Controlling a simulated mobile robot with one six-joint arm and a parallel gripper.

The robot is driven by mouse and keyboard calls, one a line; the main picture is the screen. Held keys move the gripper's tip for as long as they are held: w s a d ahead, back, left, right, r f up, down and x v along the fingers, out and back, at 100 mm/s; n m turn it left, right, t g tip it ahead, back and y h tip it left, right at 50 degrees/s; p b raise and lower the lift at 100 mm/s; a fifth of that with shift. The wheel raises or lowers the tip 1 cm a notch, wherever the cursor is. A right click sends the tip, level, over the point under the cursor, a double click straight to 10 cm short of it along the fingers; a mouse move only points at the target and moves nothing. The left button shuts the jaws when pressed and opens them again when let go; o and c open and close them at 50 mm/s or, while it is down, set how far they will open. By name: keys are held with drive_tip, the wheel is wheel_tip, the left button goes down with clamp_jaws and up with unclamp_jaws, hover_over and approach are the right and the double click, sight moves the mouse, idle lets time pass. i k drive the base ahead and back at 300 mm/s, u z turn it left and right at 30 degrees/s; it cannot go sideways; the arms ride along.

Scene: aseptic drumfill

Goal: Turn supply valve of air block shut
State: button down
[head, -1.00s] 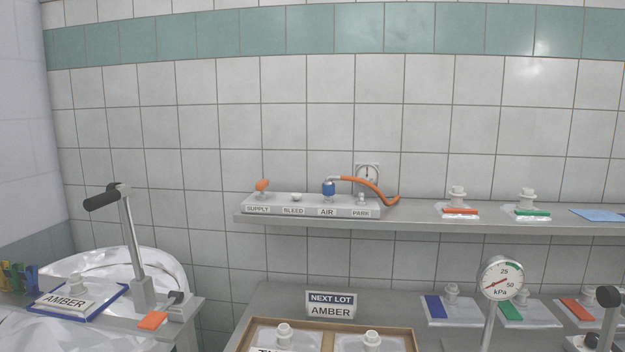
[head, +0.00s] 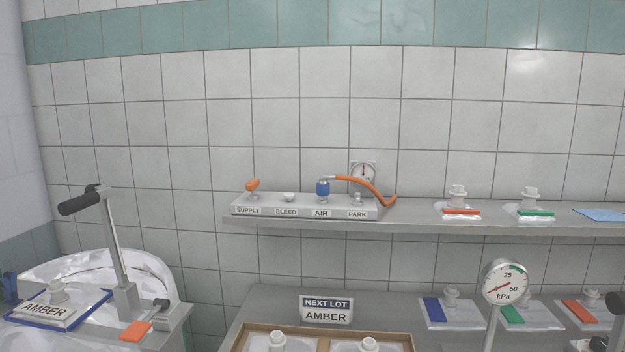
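The air block (head: 268,203) sits at the left end of the wall shelf, with stations labelled SUPPLY, BLEED, AIR and PARK. My gripper is not in view.
The shelf (head: 450,218) also carries pouches with white fittings to the right. Below stand a NEXT LOT AMBER sign (head: 326,309), a brown tray (head: 238,337) and a kPa gauge (head: 505,281) on a post. A black-handled lever (head: 110,235) rises at left. Space before the block looks clear.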

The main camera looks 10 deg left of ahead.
sight(252, 185)
drive_tip(key=u, duration=0.15)
drive_tip(key=k, duration=1.35)
drive_tip(key=u, duration=0.9)
drive_tip(key=i, duration=1.6)
drive_tip(key=z, duration=0.2)
drive_tip(key=k, duration=0.05)
drive_tip(key=z, duration=0.1)
